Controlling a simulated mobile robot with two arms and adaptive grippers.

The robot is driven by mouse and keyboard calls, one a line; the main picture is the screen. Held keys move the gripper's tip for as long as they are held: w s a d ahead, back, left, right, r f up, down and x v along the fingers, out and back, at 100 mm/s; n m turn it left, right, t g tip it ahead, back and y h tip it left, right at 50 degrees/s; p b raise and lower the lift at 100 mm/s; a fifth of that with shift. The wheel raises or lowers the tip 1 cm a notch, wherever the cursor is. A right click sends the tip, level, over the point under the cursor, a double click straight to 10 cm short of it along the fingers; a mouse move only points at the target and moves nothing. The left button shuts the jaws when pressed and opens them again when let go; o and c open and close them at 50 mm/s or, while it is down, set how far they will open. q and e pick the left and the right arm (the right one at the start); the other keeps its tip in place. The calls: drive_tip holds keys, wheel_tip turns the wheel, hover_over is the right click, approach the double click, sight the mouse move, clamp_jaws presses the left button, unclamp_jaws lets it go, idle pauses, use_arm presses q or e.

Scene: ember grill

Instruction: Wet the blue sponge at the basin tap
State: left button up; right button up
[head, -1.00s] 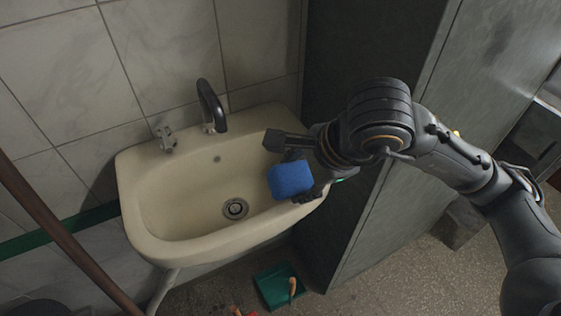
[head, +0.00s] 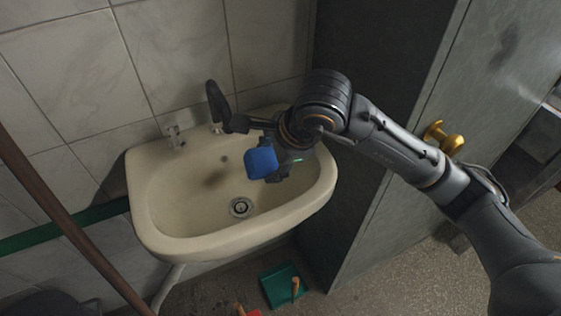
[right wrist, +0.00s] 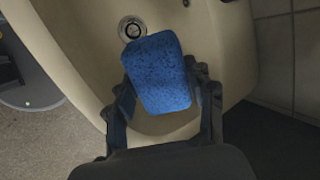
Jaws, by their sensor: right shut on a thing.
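The blue sponge (head: 262,163) is held by my right gripper (head: 277,167) above the right half of the cream basin (head: 165,235). In the right wrist view the sponge (right wrist: 158,72) sits between the two fingers of my right gripper (right wrist: 165,90), which is shut on it. The black tap (head: 214,100) stands at the back rim, to the left of and behind the sponge, partly beside my wrist. The sponge is apart from the tap spout, and no running water shows. A small metal fitting (head: 173,136) is left of the tap. My left gripper is not in view.
The basin drain (head: 241,207) lies below the sponge. A dark panel with a brass knob (head: 447,138) stands close on the right. A brown pole (head: 60,215) crosses the left. A green dustpan (head: 280,286) lies on the floor. The basin's left half is free.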

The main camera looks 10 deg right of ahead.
drive_tip(key=shift+w+a+f, duration=0.1)
drive_tip(key=shift+w+a, duration=0.25)
drive_tip(key=shift+w+a+f+b, duration=0.3)
drive_tip(key=shift+w+a+b, duration=0.2)
drive_tip(key=shift+w, duration=0.15)
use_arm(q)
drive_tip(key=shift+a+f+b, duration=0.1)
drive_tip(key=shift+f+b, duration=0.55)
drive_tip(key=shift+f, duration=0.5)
use_arm(e)
drive_tip(key=shift+w+a+f, duration=0.15)
drive_tip(key=shift+w+a, duration=0.65)
drive_tip(key=shift+w, duration=0.25)
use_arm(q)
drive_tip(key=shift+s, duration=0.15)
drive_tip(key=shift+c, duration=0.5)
